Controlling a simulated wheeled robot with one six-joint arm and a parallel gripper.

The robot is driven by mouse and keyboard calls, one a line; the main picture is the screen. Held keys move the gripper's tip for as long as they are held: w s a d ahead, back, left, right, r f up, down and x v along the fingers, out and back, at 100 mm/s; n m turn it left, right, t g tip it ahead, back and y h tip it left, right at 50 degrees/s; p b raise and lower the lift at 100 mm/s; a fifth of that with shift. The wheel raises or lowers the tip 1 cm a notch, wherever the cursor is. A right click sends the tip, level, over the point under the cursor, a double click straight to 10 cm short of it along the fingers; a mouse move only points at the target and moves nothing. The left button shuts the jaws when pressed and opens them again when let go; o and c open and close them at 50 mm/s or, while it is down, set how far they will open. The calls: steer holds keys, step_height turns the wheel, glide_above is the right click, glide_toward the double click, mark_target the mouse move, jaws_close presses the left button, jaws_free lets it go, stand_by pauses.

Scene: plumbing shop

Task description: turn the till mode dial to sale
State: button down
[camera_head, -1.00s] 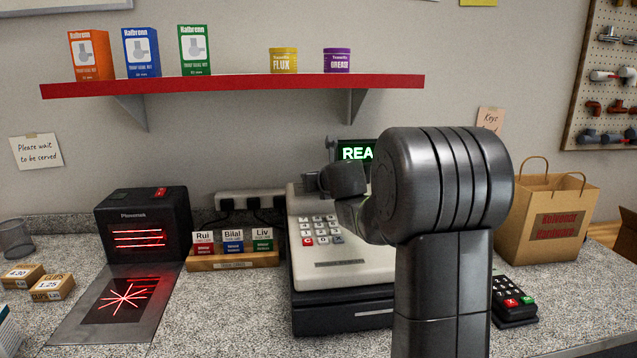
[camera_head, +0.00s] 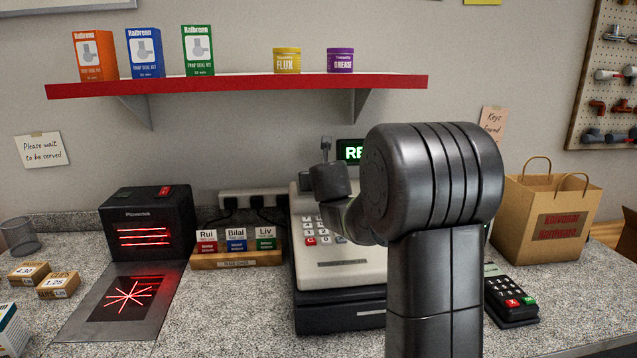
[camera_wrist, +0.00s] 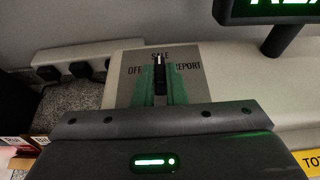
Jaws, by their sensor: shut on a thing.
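The mode dial (camera_wrist: 160,78) is a black knob with a white pointer line on a grey plate (camera_wrist: 190,60) on top of the till (camera_head: 345,266). The plate reads SALE at the top, OFF at the left and REPORT at the right. The pointer line points up toward SALE. In the wrist view my gripper (camera_wrist: 160,85) has its green fingers on both sides of the knob, shut on it. In the head view my arm hides the fingertips and the dial.
The till's green-lettered display (camera_head: 350,153) stands behind, partly covered by my arm. A card terminal (camera_head: 510,296) and a paper bag (camera_head: 546,212) are at the right. A scanner (camera_head: 147,222) and a name-card rack (camera_head: 236,260) stand at the left.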

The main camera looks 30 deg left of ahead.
steer(key=shift+r, duration=0.1)
steer(key=c, duration=1.5)
jaws_free()
steer(key=shift+p+v, duration=1.1)
steer(key=shift+v, duration=5.8)
steer(key=shift+a, duration=0.1)
steer(key=b+x, duration=0.2)
steer(key=x, duration=1.1)
steer(key=shift+w+a+f, duration=0.15)
steer(key=shift+w+f, duration=0.1)
steer(key=shift+w, duration=0.05)
